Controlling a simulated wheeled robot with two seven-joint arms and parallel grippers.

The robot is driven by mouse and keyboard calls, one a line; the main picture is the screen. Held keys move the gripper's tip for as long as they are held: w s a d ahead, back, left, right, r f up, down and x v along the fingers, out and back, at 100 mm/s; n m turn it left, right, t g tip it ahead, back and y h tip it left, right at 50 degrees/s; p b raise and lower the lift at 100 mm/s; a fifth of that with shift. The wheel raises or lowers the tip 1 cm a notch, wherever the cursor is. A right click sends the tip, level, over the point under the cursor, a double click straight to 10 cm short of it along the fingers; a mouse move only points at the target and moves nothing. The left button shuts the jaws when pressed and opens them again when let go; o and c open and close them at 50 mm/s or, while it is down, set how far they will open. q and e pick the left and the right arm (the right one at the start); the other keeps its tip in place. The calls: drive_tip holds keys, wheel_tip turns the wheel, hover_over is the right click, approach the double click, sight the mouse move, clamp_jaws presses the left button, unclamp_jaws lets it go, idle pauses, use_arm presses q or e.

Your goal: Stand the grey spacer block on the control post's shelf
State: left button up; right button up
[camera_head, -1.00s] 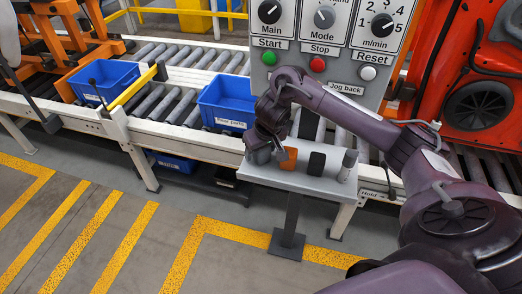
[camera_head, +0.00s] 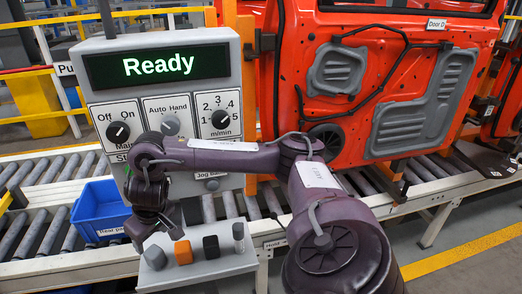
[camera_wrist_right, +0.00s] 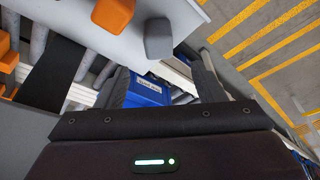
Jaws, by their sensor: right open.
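My right gripper (camera_head: 142,238) is just above and left of the block in the head view, partly in front of the shelf's left end. Its fingers are spread in the wrist view, with a gap between them and the block. The control post (camera_head: 165,75) shows a lit "Ready" display. My left gripper is not in view.
An orange block (camera_head: 183,252), a black block (camera_head: 211,248) and a grey cylinder (camera_head: 238,236) stand along the shelf to the right. A blue bin (camera_head: 98,212) sits on the roller conveyor behind. A red door (camera_head: 375,85) hangs at the right.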

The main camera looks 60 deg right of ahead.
drive_tip(key=w+a+f+n+t+y, duration=0.15)
drive_tip(key=a+n+y, duration=0.3)
drive_tip(key=a, duration=1.05)
drive_tip(key=a+f+n+t+y, duration=0.15)
drive_tip(key=a+n+y, duration=0.35)
drive_tip(key=a, duration=1)
drive_tip(key=d+f+m+t+h, duration=0.1)
drive_tip(key=d+f+m+h, duration=0.3)
drive_tip(key=f, duration=0.9)
drive_tip(key=d+f+m, duration=0.2)
drive_tip(key=d+f, duration=0.5)
drive_tip(key=f, duration=0.5)
drive_tip(key=s+d+f+g+h, duration=0.1)
drive_tip(key=s+d+f+h, duration=0.15)
drive_tip(key=s+f, duration=0.65)
drive_tip(key=s+d+f+g+h, duration=0.1)
drive_tip(key=s+d+f, duration=0.3)
drive_tip(key=s+f, duration=0.45)
drive_tip(key=s+d+f+g+h, duration=0.1)
drive_tip(key=s+f, duration=0.3)
drive_tip(key=s, duration=0.8)
drive_tip(key=s+d+f+g, duration=0.2)
drive_tip(key=s+f, duration=0.3)
drive_tip(key=s, duration=0.7)
drive_tip(key=shift+g+h, duration=0.4)
drive_tip(key=shift+g, duration=0.3)
drive_tip(key=shift+d+f, duration=0.1)
